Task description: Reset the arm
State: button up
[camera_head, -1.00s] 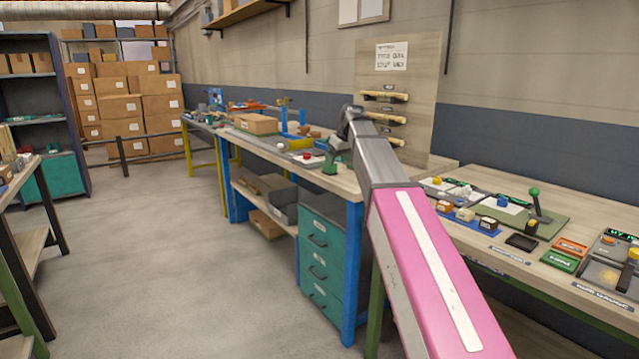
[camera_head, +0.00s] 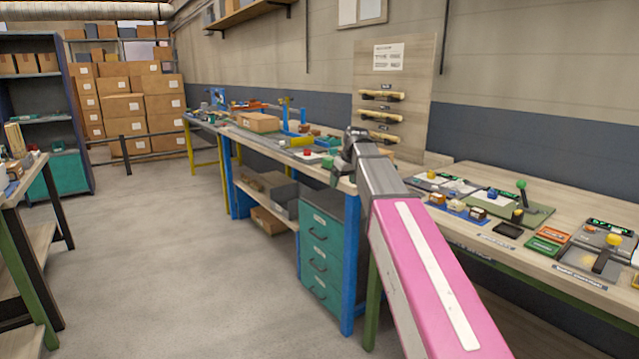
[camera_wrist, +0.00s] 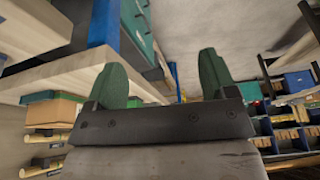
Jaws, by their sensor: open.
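My gripper (camera_head: 338,166) is at the end of my raised pink and grey arm, in front of the long workbench (camera_head: 345,185) in the head view. In the wrist view its two green fingers (camera_wrist: 162,88) stand wide apart with nothing between them. The gripper is open and empty. In the head view the fingers are small and partly hidden by my wrist.
A teal drawer unit (camera_head: 321,255) is under the workbench. A pegboard (camera_head: 400,85) holds wooden-handled tools. Stacked cartons (camera_head: 125,105) are at the back left. The floor (camera_head: 190,260) at left is clear.

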jog(key=s+d+f+m+g, duration=0.1)
jog(key=s+d+f+m, duration=0.1)
jog(key=s+f, duration=0.7)
jog(key=s+d+f+m+g+h, duration=0.1)
jog(key=s+d+f, duration=0.3)
jog(key=s+f, duration=0.4)
jog(key=s+d+f+m+g+h, duration=0.1)
jog(key=s+d+f+m, duration=0.2)
jog(key=s+f, duration=0.6)
notch_tip(320, 180, down, 10)
jog(key=shift+s+d+r, duration=0.25)
jog(key=shift+s+d, duration=0.05)
jog(key=shift+d, duration=0.3)
